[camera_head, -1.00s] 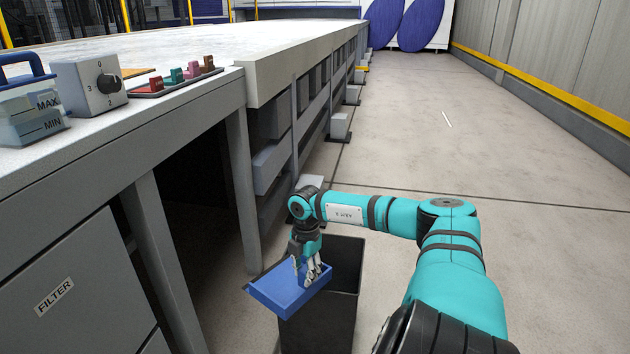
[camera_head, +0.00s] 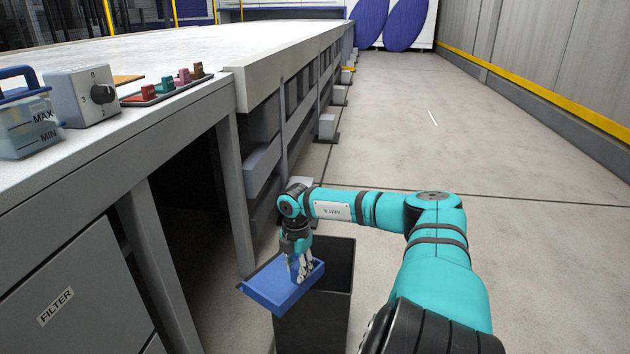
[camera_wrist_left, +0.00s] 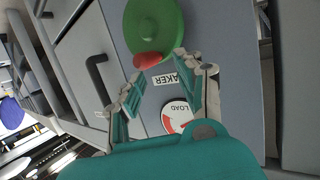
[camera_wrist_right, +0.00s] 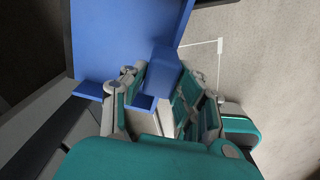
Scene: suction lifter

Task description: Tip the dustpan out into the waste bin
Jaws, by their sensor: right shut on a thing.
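The blue dustpan (camera_head: 272,290) is above the left part of the open top of the dark waste bin (camera_head: 313,325). It covers part of the opening; its tilt is hard to judge, and no contents show in it. My right gripper (camera_head: 303,271) points down and is shut on the dustpan's handle. The right wrist view shows the blue handle (camera_wrist_right: 162,75) between the fingers, with the pan (camera_wrist_right: 120,35) beyond. My left gripper (camera_wrist_left: 171,82) shows only in the left wrist view, with its fingers apart and nothing between them, facing a grey panel.
A long workbench (camera_head: 180,130) runs along the left, with a rotary switch box (camera_head: 85,95) and a row of coloured switches (camera_head: 165,86) on it. A green round knob with a red tip (camera_wrist_left: 152,25) is near my left fingers. The floor (camera_head: 480,150) to the right is clear.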

